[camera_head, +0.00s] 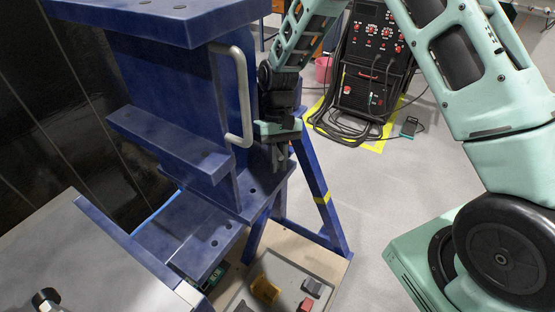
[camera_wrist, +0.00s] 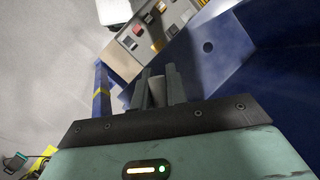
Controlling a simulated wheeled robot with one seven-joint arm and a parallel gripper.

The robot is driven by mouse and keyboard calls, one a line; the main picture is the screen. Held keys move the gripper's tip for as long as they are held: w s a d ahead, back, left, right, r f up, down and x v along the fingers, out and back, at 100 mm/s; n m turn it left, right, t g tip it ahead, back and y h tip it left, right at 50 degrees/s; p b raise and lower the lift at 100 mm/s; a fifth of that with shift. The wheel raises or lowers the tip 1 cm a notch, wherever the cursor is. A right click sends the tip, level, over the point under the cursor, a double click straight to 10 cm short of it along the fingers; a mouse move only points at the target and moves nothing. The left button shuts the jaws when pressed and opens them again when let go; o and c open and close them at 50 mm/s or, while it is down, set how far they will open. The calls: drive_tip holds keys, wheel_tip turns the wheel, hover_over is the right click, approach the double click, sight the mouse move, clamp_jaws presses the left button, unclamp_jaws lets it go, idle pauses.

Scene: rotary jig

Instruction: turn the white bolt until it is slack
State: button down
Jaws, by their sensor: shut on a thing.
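My gripper (camera_head: 279,155) is at the right side of the blue jig (camera_head: 180,75), beside its upright face and just above a lower ledge. In the wrist view my gripper (camera_wrist: 159,82) has its two dark fingers closed on a pale, rounded piece, the white bolt (camera_wrist: 157,90). Only a short part of the bolt shows between the fingers. In the head view the bolt is hidden by the gripper, so I cannot tell how far it has turned.
A light grey bent handle (camera_head: 240,100) stands out from the jig close left of my gripper. A blue strut with a yellow band (camera_head: 322,199) slopes down at the right. A tray (camera_head: 285,285) of coloured parts lies below.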

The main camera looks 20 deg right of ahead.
idle(0.3)
drive_tip(key=c, duration=1.4)
unclamp_jaws()
wheel_tip(320, 180, up, 10)
drive_tip(key=shift+b, duration=1.05)
